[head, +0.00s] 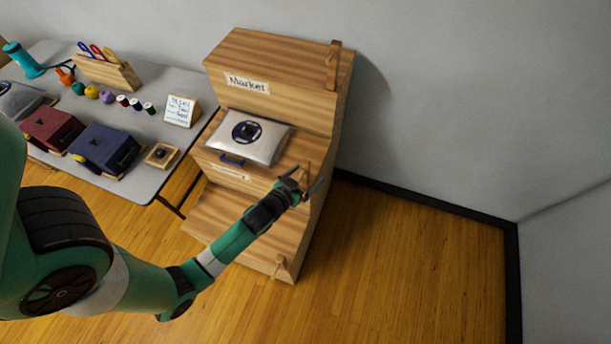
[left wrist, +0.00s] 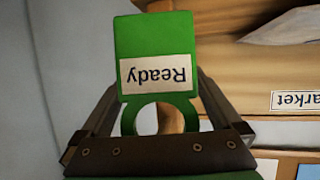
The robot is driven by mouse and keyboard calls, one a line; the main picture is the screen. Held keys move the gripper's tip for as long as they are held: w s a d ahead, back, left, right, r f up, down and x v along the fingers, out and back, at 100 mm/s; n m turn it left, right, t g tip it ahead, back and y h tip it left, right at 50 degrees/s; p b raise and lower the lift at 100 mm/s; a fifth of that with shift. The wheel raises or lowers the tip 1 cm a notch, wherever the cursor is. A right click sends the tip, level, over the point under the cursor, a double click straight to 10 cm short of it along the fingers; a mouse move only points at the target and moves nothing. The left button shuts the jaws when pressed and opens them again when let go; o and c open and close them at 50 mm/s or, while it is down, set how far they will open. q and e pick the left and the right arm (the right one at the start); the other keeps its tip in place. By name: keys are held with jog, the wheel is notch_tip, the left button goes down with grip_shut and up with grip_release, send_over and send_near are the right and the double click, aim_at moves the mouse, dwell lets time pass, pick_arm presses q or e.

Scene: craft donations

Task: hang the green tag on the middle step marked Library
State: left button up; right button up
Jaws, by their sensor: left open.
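The green tag (left wrist: 153,50) shows in the left wrist view, with a white "Ready" label upside down and a green ring at its lower end. A wooden piece, apparently the peg, shows through the ring; I cannot tell for certain that it passes through. My left gripper (head: 305,188) is open, its fingers on either side of the ring and apart from it. In the head view it is at the right end of the middle step (head: 210,158), by a wooden peg (head: 306,167). The step's front label (head: 230,171) is too small to read. The tag is not discernible there. My right gripper is not in view.
A silver pouch (head: 268,140) with a dark round emblem lies on the middle step. The top step, marked Market (head: 247,84), has a peg (head: 333,65); the lowest has another (head: 280,266). A grey table (head: 155,177) with craft boxes stands left. Floor to the right is clear.

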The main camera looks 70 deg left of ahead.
pick_arm(q)
jog(key=shift+r, duration=0.1)
jog(key=shift+s+d+r, duration=0.1)
jog(key=shift+s+d, duration=0.05)
jog(key=v, duration=1.1)
jog(key=shift+p, duration=0.4)
